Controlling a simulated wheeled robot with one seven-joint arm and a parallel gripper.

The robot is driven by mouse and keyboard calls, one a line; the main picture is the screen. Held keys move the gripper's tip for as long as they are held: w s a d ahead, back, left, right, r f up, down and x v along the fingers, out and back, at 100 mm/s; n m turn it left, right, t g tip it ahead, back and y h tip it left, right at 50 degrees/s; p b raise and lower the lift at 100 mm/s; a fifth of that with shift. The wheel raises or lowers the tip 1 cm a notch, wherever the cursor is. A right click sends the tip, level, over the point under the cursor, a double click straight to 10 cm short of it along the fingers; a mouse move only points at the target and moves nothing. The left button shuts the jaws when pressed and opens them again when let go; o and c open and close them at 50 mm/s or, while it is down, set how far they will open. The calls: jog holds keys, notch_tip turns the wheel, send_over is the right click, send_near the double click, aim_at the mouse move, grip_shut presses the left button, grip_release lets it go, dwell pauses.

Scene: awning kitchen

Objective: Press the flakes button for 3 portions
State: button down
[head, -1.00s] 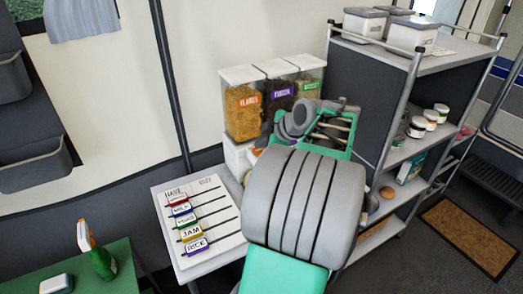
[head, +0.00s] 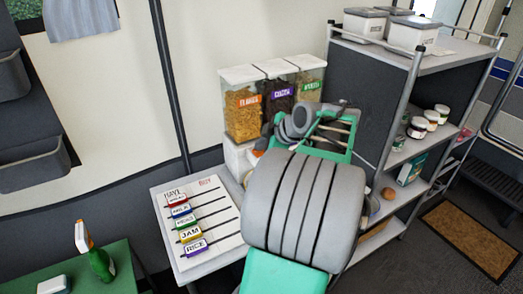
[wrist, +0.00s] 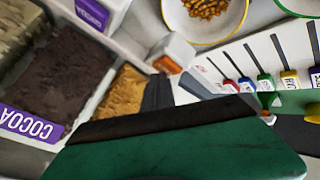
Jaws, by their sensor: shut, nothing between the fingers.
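The dispenser's flakes bin (head: 242,112), with an orange label and golden flakes, stands at the left of three clear bins; it also shows in the wrist view (wrist: 122,92). A small white block with an orange face (wrist: 168,63), apparently the flakes button, is just past my fingertips in the wrist view. My gripper (wrist: 158,90) is shut and empty, its dark fingers pointing towards that block; I cannot tell whether they touch it. A bowl (wrist: 205,38) holding some golden flakes is at the top of the wrist view. In the head view my arm hides the dispenser's lower front.
The cocoa bin (head: 279,98) and a green-labelled bin (head: 308,92) stand beside the flakes. A white list board (head: 222,215) with several coloured tags lies on the counter. A grey shelf unit (head: 366,100) with jars is close on the right.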

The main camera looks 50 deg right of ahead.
jog(key=shift+f, duration=0.1)
dwell(0.3)
jog(key=shift+r+p, duration=0.4)
jog(key=shift+r, duration=0.55)
jog(key=shift+r+p, duration=1.6)
jog(key=shift+r, duration=0.95)
jog(key=shift+f, duration=0.1)
